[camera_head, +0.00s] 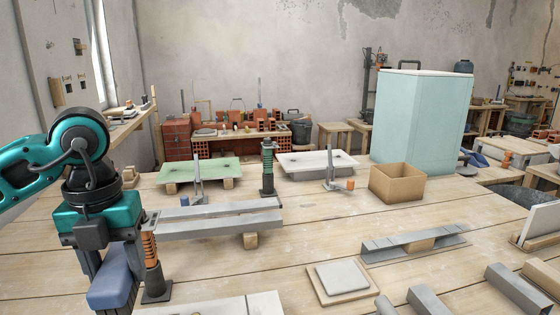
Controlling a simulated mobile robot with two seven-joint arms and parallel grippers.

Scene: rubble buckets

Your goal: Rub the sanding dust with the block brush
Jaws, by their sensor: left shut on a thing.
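My left gripper (110,268) is at the lower left, pointing down over the wooden table. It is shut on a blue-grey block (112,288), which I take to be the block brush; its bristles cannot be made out. The fingers partly hide the block. I cannot clearly pick out the sanding dust; small dark marks show on the green board (200,172) and on the white board (316,161), but I cannot tell what they are. My right gripper is not in view.
A dark post with an orange coil (153,270) stands close right of my gripper. Behind are grey bars (215,225) and another dark post (268,170). A cardboard box (397,184), a grey channel (415,242) and a square slab (343,277) lie to the right. The mid-table planks are bare.

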